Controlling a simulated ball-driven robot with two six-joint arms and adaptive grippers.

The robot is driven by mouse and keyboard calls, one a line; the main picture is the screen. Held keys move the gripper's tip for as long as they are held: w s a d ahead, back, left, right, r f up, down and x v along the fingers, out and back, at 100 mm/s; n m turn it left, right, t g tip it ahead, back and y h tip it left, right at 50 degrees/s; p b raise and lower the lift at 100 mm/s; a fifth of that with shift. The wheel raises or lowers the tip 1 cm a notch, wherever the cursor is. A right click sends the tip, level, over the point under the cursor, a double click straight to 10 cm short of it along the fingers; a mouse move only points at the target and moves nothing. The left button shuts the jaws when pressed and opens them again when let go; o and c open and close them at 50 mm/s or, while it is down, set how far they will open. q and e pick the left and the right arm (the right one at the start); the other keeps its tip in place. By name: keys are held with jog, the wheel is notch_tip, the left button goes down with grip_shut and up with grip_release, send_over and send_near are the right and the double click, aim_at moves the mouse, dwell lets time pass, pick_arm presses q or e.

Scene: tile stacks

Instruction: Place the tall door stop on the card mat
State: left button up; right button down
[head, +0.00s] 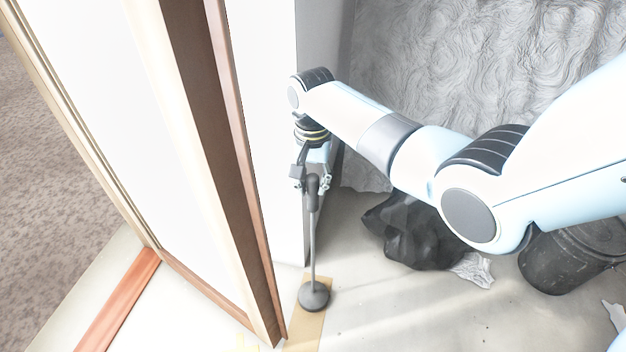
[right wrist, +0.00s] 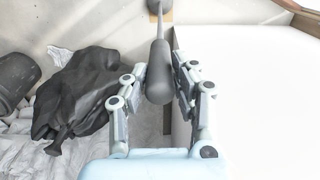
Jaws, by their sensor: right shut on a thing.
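The tall door stop (head: 314,240) is a thin grey rod with a round dark base and a thick dark grip at its top. It stands close to upright. My right gripper (head: 312,186) is shut on the grip. In the right wrist view the door stop (right wrist: 158,72) runs between the fingers of my right gripper (right wrist: 155,85). The card mat (head: 307,332) is a tan strip on the floor. The base appears over the mat, overlapping it; whether it touches the mat I cannot tell. The mat's edge also shows in the right wrist view (right wrist: 167,17). My left gripper is not in view.
An open door (head: 215,190) stands just left of the door stop, beside a white panel (head: 270,130). A black bag (head: 415,235) and a dark bin (head: 562,262) are to the right. The pale floor (head: 420,315) right of the mat is clear.

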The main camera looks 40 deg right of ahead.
jog(key=shift+w, duration=0.15)
jog(key=c, duration=1.1)
grip_release()
jog(key=shift+f, duration=0.1)
jog(key=shift+o, duration=0.2)
notch_tip(320, 180, up, 12)
jog(key=p, duration=0.4)
jog(key=shift+p, duration=0.3)
